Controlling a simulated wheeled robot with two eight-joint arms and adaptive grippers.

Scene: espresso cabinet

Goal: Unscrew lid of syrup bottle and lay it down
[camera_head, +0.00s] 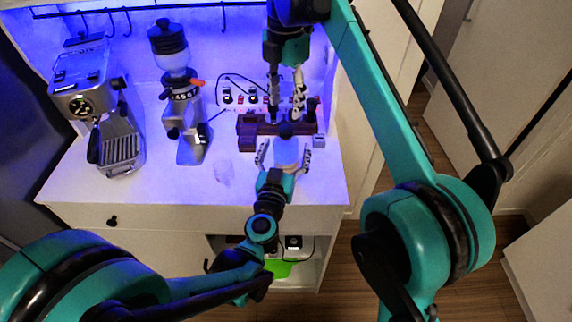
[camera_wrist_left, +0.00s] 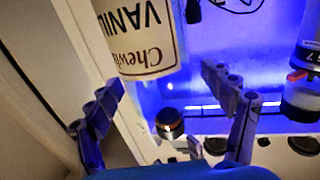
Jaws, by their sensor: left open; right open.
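The syrup bottle (camera_head: 287,152) stands upright near the right of the white counter, pale with a dark lid (camera_head: 285,130) on top. In the left wrist view the bottle (camera_wrist_left: 145,45) appears upside down, its label reading "VANI…"; its lid is out of that view. My left gripper (camera_head: 284,157) is open, its fingers on either side of the bottle with gaps. In the left wrist view the gripper (camera_wrist_left: 168,110) is also wide open. My right gripper (camera_head: 287,116) is open, pointing down just above and behind the lid; contact cannot be told.
A brown stand (camera_head: 247,130) is behind the bottle. A power strip (camera_head: 240,100) lies farther back. A grinder (camera_head: 188,120) and an espresso machine (camera_head: 105,110) stand to the left. The counter (camera_head: 165,195) is clear at front left. A shelf with a green item (camera_head: 279,268) is below.

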